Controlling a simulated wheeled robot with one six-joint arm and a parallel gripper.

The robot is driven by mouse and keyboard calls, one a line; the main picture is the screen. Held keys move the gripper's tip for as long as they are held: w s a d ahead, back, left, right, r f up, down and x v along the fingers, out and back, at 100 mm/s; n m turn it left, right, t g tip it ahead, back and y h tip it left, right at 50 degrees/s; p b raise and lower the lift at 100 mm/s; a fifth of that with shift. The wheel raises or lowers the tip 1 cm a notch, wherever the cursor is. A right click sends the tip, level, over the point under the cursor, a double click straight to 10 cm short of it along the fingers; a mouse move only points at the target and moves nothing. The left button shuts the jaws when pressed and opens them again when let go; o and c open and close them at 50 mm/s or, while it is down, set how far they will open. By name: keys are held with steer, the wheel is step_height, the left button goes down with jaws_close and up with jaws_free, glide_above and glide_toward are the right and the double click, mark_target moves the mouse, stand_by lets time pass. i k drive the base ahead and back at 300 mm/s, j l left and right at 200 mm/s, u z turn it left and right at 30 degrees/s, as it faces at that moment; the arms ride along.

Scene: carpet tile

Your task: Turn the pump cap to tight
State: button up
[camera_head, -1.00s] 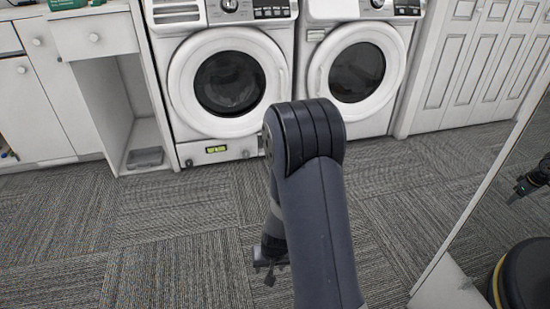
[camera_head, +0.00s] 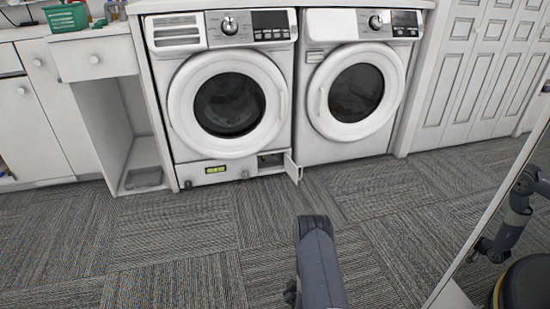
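The left washing machine (camera_head: 184,110) has a small hatch open at its lower right. The hatch door (camera_head: 292,168) is swung out toward the right. The opening (camera_head: 271,159) is dark inside, and the pump cap cannot be made out clearly in it. My arm rises from the bottom edge, right of centre, with its upper joint low in front of the machines. Only a dark bit of the wrist end shows left of the arm. My gripper (camera_head: 482,250) appears small in the mirror at the right, apart from the machine; its fingers are too small to read.
A second front-loading machine (camera_head: 310,120) stands to the right, and white panelled doors (camera_head: 475,75) beyond it. White cabinets (camera_head: 30,120) and a green basket (camera_head: 66,17) are at the left. A mirror (camera_head: 515,225) stands at the right. The carpet (camera_head: 170,240) before the machines is clear.

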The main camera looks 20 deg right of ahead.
mark_target(276, 156)
steer(key=i+l+z, duration=0.1)
steer(key=i+z, duration=0.15)
steer(key=i, duration=2.2)
